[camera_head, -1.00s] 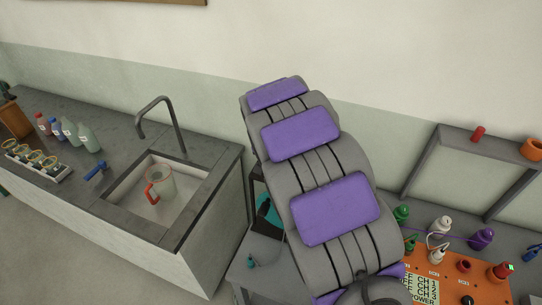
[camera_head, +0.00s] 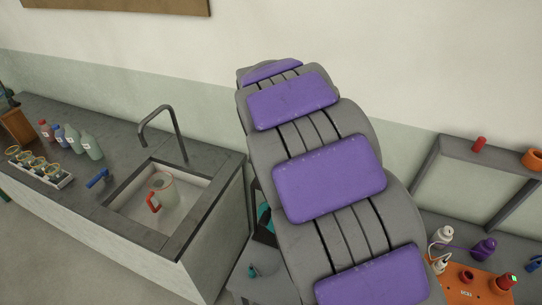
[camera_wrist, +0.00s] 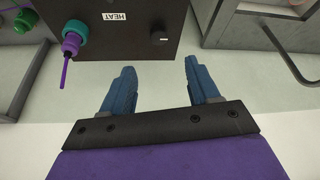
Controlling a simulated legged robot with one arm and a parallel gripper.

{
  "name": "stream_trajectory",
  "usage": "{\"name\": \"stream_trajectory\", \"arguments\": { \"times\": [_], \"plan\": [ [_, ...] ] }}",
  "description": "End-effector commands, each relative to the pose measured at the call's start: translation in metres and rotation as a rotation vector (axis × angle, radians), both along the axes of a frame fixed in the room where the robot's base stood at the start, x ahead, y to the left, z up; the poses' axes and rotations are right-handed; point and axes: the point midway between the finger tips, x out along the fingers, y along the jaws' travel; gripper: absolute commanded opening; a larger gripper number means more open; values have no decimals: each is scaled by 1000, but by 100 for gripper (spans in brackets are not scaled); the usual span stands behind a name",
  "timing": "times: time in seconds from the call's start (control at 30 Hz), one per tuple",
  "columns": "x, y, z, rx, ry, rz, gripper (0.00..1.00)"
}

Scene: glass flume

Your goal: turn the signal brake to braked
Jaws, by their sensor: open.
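I cannot make out a signal brake for certain in either view. My gripper (camera_wrist: 160,82) shows in the wrist view with its two blue fingers apart and nothing between them. Beyond the fingertips is a dark box (camera_wrist: 110,38) with a label reading HEAT and a round black knob (camera_wrist: 161,38). The fingers look apart from it. In the head view my grey and purple arm fills the middle, and my gripper is out of sight. An orange panel (camera_head: 485,290) with red knobs shows partly at the lower right.
A sink (camera_head: 186,221) with a clear red-handled jug (camera_head: 164,190) is in the left counter. Bottles (camera_head: 91,146) stand left of it. Purple (camera_head: 484,249) and white (camera_head: 443,234) connectors sit behind the orange panel.

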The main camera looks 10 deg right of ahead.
Motion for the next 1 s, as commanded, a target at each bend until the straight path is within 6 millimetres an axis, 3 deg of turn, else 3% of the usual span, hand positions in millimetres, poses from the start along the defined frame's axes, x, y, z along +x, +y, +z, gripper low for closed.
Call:
{"name": "stream_trajectory", "arguments": {
  "times": [0.1, 0.3, 0.87, 1.0],
  "plan": [
    [-7, 3, 22, -1, -7, 1, 60],
    [-13, 6, 40, 0, -5, 2, 60],
    [-17, 6, 43, -1, -1, 1, 60],
    [-37, -1, 36, -1, 29, 1, 60]
  ]
}}
